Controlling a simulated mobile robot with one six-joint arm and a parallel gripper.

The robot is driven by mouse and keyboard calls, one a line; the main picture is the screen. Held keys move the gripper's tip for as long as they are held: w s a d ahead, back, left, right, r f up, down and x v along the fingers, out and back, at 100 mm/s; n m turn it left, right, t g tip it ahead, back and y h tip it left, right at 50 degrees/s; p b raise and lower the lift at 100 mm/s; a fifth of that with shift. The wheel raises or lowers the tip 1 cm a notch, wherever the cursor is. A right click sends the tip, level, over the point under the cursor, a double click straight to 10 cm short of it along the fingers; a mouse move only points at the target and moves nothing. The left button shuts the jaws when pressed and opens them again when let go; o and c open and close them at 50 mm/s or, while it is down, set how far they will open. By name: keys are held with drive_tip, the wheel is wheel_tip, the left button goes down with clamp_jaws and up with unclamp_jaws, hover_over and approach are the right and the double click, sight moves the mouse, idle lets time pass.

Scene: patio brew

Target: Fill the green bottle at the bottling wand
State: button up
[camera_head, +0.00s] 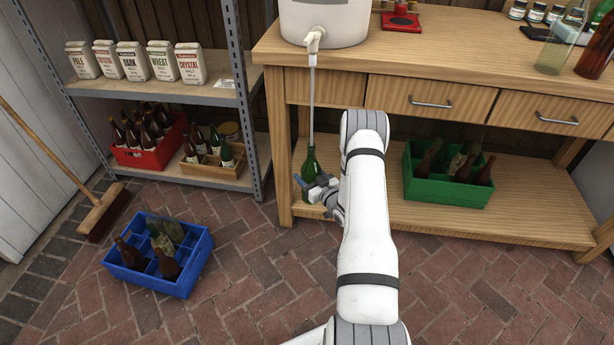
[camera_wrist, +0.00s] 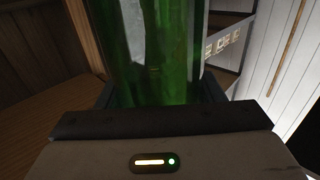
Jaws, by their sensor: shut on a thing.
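The green bottle (camera_head: 310,165) is upright under the bottling wand (camera_head: 312,100). The wand is a thin pale tube that hangs from the tap (camera_head: 314,36) of the white bucket (camera_head: 330,18); its lower end meets the bottle's mouth, and I cannot tell how far inside it reaches. My gripper (camera_head: 322,189) is shut around the bottle's lower body, just above the bench's lower shelf. In the wrist view the green glass (camera_wrist: 155,55) fills the space between the jaws (camera_wrist: 160,98). The bottle's base and fill level are hard to make out.
The wooden bench (camera_head: 288,120) has a leg just left of the bottle. A green crate (camera_head: 450,192) with brown bottles stands right on its lower shelf (camera_head: 400,222). A blue crate (camera_head: 180,285) with bottles sits on the brick floor. A metal rack (camera_head: 245,90) stands left.

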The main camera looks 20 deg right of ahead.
sight(312, 113)
idle(0.3)
wheel_tip(312, 113, up, 20)
drive_tip(key=p, duration=1)
drive_tip(key=shift+r, duration=0.25)
idle(1.1)
drive_tip(key=shift+r+p, duration=0.4)
drive_tip(key=shift+r, duration=0.35)
idle(3.8)
